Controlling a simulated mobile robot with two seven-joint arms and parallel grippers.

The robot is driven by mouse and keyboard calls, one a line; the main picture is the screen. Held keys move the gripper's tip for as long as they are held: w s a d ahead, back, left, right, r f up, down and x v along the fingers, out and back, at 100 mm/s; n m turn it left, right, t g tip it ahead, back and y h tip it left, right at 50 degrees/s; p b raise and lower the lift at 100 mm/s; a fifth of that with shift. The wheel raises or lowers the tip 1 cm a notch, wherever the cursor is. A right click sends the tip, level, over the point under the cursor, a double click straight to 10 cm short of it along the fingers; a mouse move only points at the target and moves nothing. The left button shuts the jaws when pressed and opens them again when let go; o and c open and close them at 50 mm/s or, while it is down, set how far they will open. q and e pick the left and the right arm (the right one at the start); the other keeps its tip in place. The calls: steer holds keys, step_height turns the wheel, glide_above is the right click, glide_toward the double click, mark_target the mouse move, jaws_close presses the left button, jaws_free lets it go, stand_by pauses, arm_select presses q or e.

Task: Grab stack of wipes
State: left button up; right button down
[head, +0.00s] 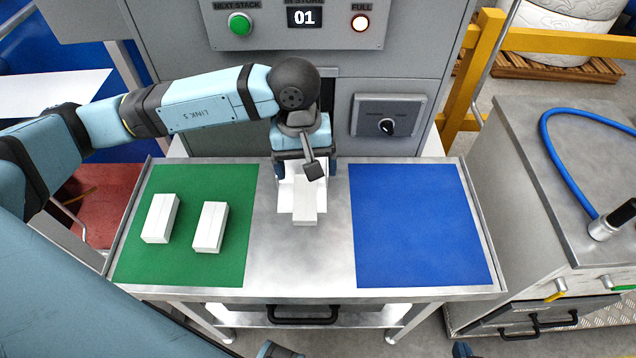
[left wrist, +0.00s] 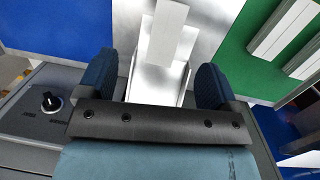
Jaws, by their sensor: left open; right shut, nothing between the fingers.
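A white stack of wipes (head: 304,208) lies at the front of a pale outlet (head: 286,195) in the middle of the steel table. It also shows in the left wrist view (left wrist: 166,35). My left gripper (head: 305,176) is open above the outlet, its dark blue fingers apart on either side, with the stack reaching out beyond them. Contact with the stack cannot be seen. Two more white stacks (head: 160,218) (head: 210,227) lie side by side on the green mat (head: 180,275). My right gripper is at most a cut-off part at the lower edge, shut and empty.
A blue mat (head: 420,225) on the right of the table is empty. A cabinet with a blue hose (head: 555,150) stands right.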

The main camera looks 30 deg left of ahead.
arm_select(q)
steer(key=w+a+y, duration=0.1)
steer(key=a, duration=0.1)
glide_above(305, 194)
steer(key=shift+t, duration=0.4)
steer(key=f, duration=0.7)
steer(key=shift+s+a+p, duration=0.2)
steer(key=shift+a+p, duration=0.15)
steer(key=shift+p, duration=0.05)
steer(key=shift+w+d+f+p, duration=0.1)
steer(key=shift+d+f+p, duration=0.2)
steer(key=shift+f, duration=1.2)
steer(key=shift+w+d+f+p, duration=0.1)
steer(key=shift+f+p, duration=0.25)
steer(key=shift+f, duration=1.15)
steer(key=c, duration=1)
